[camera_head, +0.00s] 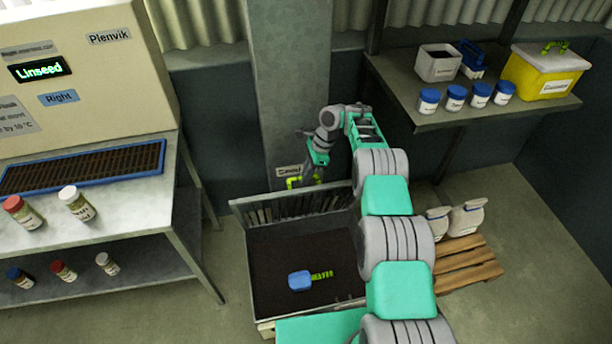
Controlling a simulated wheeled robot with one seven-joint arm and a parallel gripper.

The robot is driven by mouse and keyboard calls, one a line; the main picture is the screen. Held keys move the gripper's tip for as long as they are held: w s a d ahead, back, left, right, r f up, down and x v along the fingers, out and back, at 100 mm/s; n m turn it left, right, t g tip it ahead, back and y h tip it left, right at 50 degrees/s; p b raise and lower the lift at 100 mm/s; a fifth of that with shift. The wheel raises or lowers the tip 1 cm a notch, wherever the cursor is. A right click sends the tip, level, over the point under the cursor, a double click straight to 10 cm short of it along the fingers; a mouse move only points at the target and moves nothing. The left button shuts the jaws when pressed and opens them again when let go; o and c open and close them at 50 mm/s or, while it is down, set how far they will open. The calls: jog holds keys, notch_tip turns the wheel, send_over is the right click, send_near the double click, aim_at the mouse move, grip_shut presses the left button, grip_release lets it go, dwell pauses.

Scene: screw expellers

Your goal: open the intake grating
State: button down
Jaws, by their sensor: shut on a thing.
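The intake grating (262,212), a grey slatted panel, stands steeply raised along the back edge of the intake bin (251,285). A yellow-green handle (292,183) shows at its top edge. My gripper (305,179) reaches down to this handle from the upper right and appears shut on it. The fingertips are small, so the exact grip is hard to see. The bin is uncovered, with dark contents. A blue scoop (299,281) with a yellow-green handle lies on them. My arm hides the bin's right side.
A steel table (150,215) with a blue-framed tray (75,168) and jars stands left. A pillar (290,80) rises behind the grating. A wall shelf (440,118) with jars and a yellow bin (545,75) is upper right. A pallet (465,265) with sacks lies right.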

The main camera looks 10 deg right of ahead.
jog(key=shift+s+f, duration=0.1)
jog(key=shift+f, duration=0.1)
jog(key=c, duration=1.4)
grip_release()
jog(key=shift+r, duration=0.1)
notch_tip(320, 180, up, 3)
jog(key=shift+r, duration=0.1)
jog(key=shift+s+r+b, duration=0.35)
jog(key=shift+r, duration=0.1)
jog(key=s+d+r+b, duration=0.1)
jog(key=s+r, duration=0.8)
jog(key=s, duration=0.4)
jog(key=shift+b, duration=0.4)
